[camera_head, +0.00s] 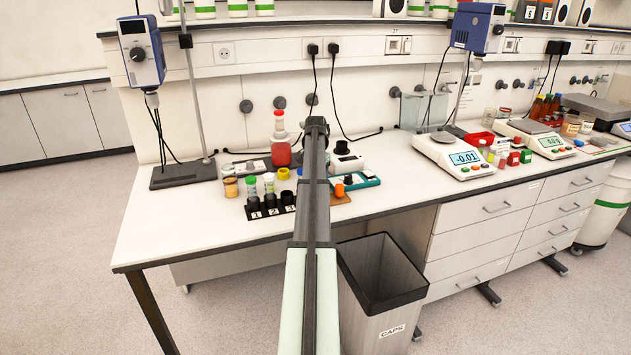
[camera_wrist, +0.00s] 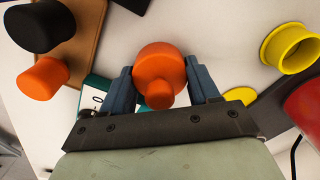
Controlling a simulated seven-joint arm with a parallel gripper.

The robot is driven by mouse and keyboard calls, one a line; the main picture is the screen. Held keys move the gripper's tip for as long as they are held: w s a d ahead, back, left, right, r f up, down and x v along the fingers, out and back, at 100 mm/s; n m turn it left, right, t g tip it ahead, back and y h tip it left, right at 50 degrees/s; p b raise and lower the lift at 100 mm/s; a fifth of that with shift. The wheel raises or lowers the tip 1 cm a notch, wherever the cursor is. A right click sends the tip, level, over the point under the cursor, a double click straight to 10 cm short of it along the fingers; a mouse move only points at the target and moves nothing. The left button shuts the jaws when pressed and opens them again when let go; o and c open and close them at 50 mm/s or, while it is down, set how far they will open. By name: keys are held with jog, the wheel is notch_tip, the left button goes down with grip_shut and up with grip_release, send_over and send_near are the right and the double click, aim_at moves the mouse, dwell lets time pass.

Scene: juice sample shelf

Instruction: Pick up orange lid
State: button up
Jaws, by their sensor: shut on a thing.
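In the wrist view, the orange lid (camera_wrist: 160,62) is a rounded orange piece with a smaller orange knob on the near side. It sits between the two blue-grey fingers of my gripper (camera_wrist: 160,78), which is shut on it. Whether it is clear of the surface below I cannot tell. In the head view, my arm hides the gripper's fingers and the held lid. A second orange piece (camera_wrist: 42,79) stands on a brown board (camera_wrist: 88,35) to the left, and it also shows in the head view (camera_head: 340,190).
A black piece (camera_wrist: 40,25) stands beside the second orange piece. A yellow ring-shaped piece (camera_wrist: 290,48) and a red container (camera_wrist: 305,105) are on the right in the wrist view. A numbered black rack (camera_head: 268,207) is left of my arm; a CAPS bin (camera_head: 385,318) stands below the bench.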

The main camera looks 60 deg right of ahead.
notch_tip(320, 180, up, 9)
jog(key=shift+r, duration=0.1)
jog(key=shift+s+d+r, duration=0.1)
jog(key=shift+s+r, duration=0.1)
jog(key=shift+r, duration=0.05)
jog(key=shift+m, duration=0.5)
jog(key=s+d+r, duration=0.1)
jog(key=d, duration=0.1)
jog(key=s+d+r, duration=0.1)
jog(key=d, duration=0.2)
jog(key=s+d+r, duration=0.1)
jog(key=d, duration=0.2)
jog(key=shift+s+d+r, duration=0.1)
jog(key=shift+s+r, duration=0.1)
jog(key=shift+s, duration=0.1)
jog(key=w+d+r, duration=0.1)
jog(key=d+r, duration=0.3)
jog(key=d, duration=0.6)
jog(key=shift+n, duration=0.4)
jog(key=shift+a+f, duration=0.15)
jog(key=shift+f, duration=1.1)
jog(key=shift+a+f, duration=0.1)
jog(key=shift+f, duration=1.1)
jog(key=shift+f, duration=1.65)
